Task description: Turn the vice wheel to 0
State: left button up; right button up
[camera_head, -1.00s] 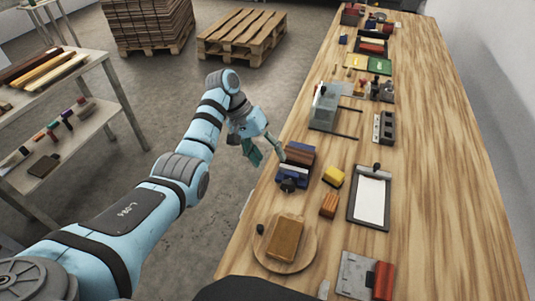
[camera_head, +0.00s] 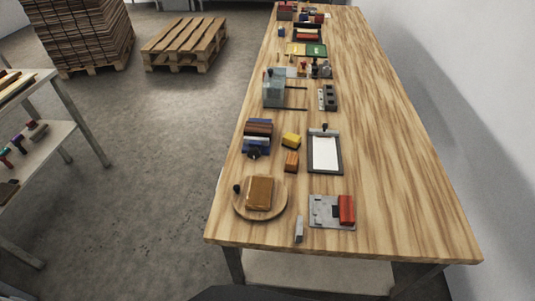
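The blue vice (camera_head: 258,139) sits near the left edge of the wooden workbench. Brown and dark pieces lie between or across its blue parts. Its small dark wheel (camera_head: 253,153) is on the near side; any marking or number on it is too small to read. Neither of my grippers is in view.
On the workbench (camera_head: 400,170), a round wooden board (camera_head: 277,211) with a brown block, a grey plate with a red roller-like piece (camera_head: 346,209), a clipboard (camera_head: 325,153) and yellow (camera_head: 291,140) and orange (camera_head: 291,161) blocks stand near the vice. The bench's right side is clear.

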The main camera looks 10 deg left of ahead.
aim_at(254, 153)
jog(key=z, duration=1.45)
jog(key=k, duration=0.8)
jog(key=u, duration=1.2)
jog(key=i, duration=0.5)
jog(key=u, duration=0.05)
